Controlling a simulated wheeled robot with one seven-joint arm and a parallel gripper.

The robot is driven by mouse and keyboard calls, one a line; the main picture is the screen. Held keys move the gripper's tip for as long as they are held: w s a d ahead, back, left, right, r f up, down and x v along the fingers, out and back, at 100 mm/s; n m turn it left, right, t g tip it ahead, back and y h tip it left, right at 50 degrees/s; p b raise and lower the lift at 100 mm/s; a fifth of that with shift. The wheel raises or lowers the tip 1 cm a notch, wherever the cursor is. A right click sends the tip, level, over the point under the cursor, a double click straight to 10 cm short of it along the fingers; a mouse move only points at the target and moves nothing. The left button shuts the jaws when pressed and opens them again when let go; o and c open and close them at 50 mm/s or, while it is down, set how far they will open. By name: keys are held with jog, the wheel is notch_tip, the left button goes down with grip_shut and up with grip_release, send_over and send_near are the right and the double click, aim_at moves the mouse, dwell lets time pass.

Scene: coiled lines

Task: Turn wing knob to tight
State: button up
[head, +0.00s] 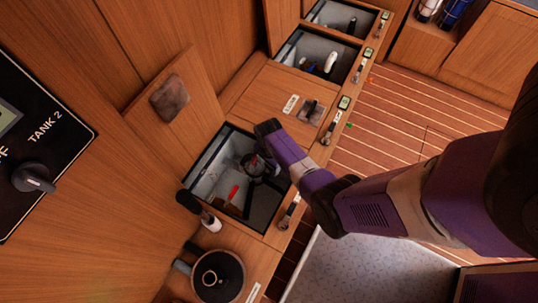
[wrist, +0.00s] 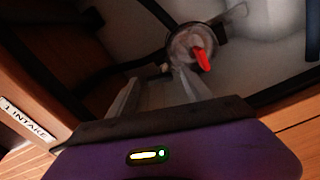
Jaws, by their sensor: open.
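A red wing knob (wrist: 203,60) sits on a round, clear-looking fitting (wrist: 180,48) in the wrist view, inside an open floor compartment. My gripper (wrist: 158,88) is open, its two grey fingers reaching toward the fitting. The knob lies beyond the fingertips and to the right, not between them. In the head view my gripper reaches down into the nearest open compartment (head: 200,178), and my wrist hides part of it. A red handle (head: 233,193) shows in there; I cannot tell whether it is the same knob.
Dark hoses (wrist: 130,68) run beside the fitting. A label reading "1 INTAKE" (wrist: 27,120) is on the wooden rim. A raised wooden lid (head: 184,118) leans behind the compartment. A black-and-white tool (head: 205,213) and a round dark object (head: 217,277) are near its front edge.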

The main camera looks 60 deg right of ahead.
jog(key=shift+r, duration=0.15)
notch_tip(320, 180, up, 8)
jog(key=p, duration=0.3)
jog(key=shift+f, duration=0.25)
